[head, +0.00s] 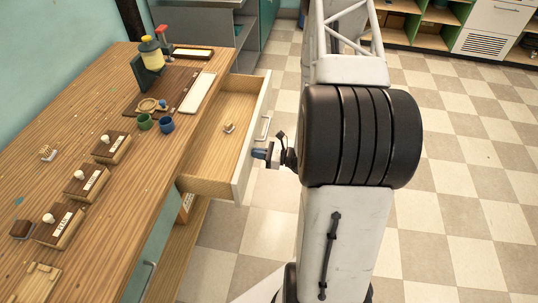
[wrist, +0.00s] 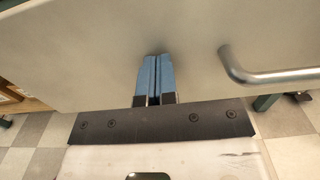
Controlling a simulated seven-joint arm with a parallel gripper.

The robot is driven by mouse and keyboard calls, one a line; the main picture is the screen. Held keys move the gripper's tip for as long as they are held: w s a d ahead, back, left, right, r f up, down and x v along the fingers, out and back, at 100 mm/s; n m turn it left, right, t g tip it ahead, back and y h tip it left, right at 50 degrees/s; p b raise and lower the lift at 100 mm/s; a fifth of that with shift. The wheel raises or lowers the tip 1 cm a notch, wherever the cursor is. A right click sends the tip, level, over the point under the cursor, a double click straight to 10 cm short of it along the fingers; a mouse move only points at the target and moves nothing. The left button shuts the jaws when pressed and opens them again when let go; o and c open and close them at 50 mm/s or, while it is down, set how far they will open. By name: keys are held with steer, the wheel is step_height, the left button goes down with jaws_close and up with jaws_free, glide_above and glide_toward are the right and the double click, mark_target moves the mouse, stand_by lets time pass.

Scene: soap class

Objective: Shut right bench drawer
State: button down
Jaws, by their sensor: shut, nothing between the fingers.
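The right bench drawer (head: 222,137) stands pulled out from the wooden bench (head: 95,95) in the head view. A small light-brown item lies inside it. The drawer's pale front panel (wrist: 95,45) fills much of the wrist view, with its metal handle (wrist: 270,76) to the right of my fingers. The handle (head: 265,127) also shows in the head view. My gripper (head: 258,153) is at the outer face of the drawer front, near the handle's lower end. Its blue fingers (wrist: 154,58) are shut and empty, pointing at the panel. Whether they touch it is hard to tell.
On the bench top stand wooden boxes with white knobs (head: 88,178), a green cup (head: 145,122), a blue cup (head: 167,125) and a yellow-topped bottle (head: 151,52). The checkered floor (head: 465,160) right of my arm is clear. Shelves (head: 440,20) stand at the back right.

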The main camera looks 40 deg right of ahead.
glide_above(204, 155)
steer(key=v, duration=0.2)
steer(key=shift+w, duration=0.1)
steer(key=shift+x, duration=0.8)
steer(key=shift+w+a+r, duration=0.1)
steer(key=shift+w, duration=0.05)
steer(key=shift+v, duration=7.45)
